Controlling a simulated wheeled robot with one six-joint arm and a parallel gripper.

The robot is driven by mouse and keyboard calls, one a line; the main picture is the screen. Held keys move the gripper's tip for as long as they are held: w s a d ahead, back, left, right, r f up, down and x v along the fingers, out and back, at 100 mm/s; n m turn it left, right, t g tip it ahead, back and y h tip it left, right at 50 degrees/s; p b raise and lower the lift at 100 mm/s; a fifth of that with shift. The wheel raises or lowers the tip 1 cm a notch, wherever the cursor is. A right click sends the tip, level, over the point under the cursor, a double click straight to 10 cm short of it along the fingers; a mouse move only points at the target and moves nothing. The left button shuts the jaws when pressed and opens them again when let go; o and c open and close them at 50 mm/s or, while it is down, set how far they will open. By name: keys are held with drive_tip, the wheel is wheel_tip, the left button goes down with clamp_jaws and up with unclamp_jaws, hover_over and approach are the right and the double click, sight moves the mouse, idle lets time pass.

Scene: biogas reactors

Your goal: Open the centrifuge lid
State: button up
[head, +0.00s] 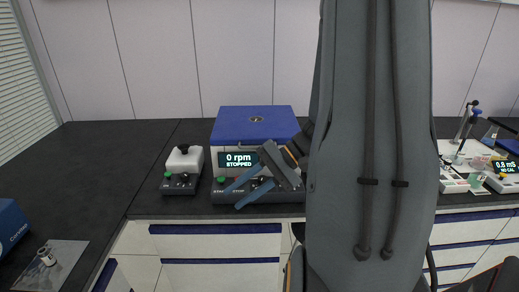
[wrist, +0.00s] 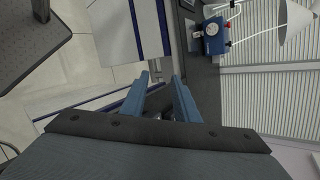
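The centrifuge (head: 232,161) stands on the dark bench in the head view, with a display reading "0 rpm STOPPED". Its blue lid (head: 257,121) looks shut. My gripper (head: 234,197) is in front of the centrifuge's lower front panel, and its wrist covers part of the front right side. The two blue fingers are apart with nothing seen between them; they also show apart in the wrist view (wrist: 161,82). I cannot tell whether a finger touches the panel. The centrifuge is not recognisable in the wrist view.
A small device with a white top (head: 184,160) stands just left of the centrifuge. A blue box (head: 10,226) and a small jar on a mat (head: 58,262) are at the far left. Pipettes and instruments (head: 470,165) stand at right. The bench between left and middle is clear.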

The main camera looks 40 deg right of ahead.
drive_tip(key=w+d+r+m+t+h, duration=0.1)
drive_tip(key=w+d+r+m+t, duration=0.1)
drive_tip(key=d+t, duration=0.5)
drive_tip(key=w+d+r+m+t, duration=0.2)
drive_tip(key=d+r+t, duration=0.1)
drive_tip(key=d, duration=0.8)
drive_tip(key=p+x, duration=0.2)
drive_tip(key=x, duration=0.5)
drive_tip(key=shift+w+a+f, duration=0.1)
drive_tip(key=shift+w+a, duration=0.05)
drive_tip(key=shift+a, duration=0.2)
drive_tip(key=shift+c, duration=0.3)
clamp_jaws()
